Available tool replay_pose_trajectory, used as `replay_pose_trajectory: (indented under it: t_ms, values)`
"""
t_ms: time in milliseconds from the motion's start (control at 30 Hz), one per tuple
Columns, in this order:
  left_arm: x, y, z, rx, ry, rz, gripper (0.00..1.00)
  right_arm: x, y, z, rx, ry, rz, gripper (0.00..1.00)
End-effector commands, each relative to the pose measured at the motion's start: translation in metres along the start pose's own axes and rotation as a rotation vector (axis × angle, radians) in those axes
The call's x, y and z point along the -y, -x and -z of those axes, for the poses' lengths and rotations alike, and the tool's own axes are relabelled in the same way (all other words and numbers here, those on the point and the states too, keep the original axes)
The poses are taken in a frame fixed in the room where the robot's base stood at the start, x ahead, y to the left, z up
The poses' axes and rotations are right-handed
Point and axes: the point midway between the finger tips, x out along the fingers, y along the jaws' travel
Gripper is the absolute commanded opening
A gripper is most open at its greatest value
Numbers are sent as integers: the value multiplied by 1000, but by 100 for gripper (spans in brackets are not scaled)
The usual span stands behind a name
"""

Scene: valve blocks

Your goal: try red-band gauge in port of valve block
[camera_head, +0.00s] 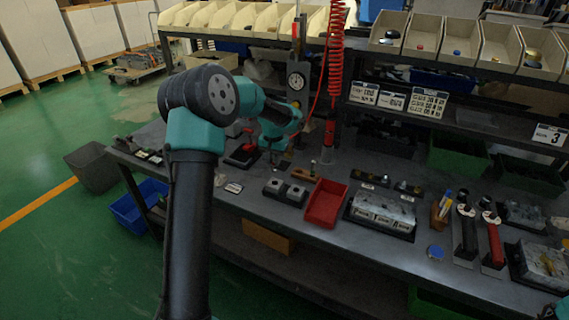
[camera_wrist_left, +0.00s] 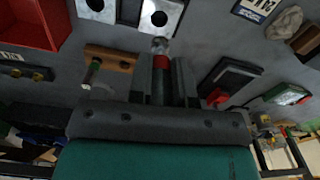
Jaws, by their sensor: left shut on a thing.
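The red-band gauge (camera_wrist_left: 161,62) is between the fingers of my left gripper (camera_wrist_left: 163,85) in the left wrist view, its silver tip pointing away from the palm. In the head view my left gripper (camera_head: 276,156) is above the bench, behind the valve blocks; the gauge is too small to make out there. Two square grey valve blocks with dark round ports stand side by side: the left block (camera_head: 274,187) and the right block (camera_head: 296,193). In the wrist view one block (camera_wrist_left: 160,16) lies just beyond the gauge tip, the other (camera_wrist_left: 97,9) beside it.
A red tray (camera_head: 325,204) stands right of the blocks. A small wooden stand (camera_wrist_left: 112,59) is close to my gripper on one side, a black stand (camera_wrist_left: 231,78) on the other. A red coiled hose (camera_head: 335,50) hangs behind.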

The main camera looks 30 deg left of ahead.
Motion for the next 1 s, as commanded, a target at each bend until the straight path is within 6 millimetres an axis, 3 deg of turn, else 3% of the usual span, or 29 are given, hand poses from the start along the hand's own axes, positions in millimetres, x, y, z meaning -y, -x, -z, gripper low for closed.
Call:
replay_pose_trajectory:
  t_ms: [467, 1000]
  values:
    - [-1, -4, 0, 1, -2, 1, 0, 0, 0, 0, 0, 0, 0, 43]
    - [-1, -35, 0, 1, -1, 0, 0, 0, 0, 0, 0, 0, 0, 43]
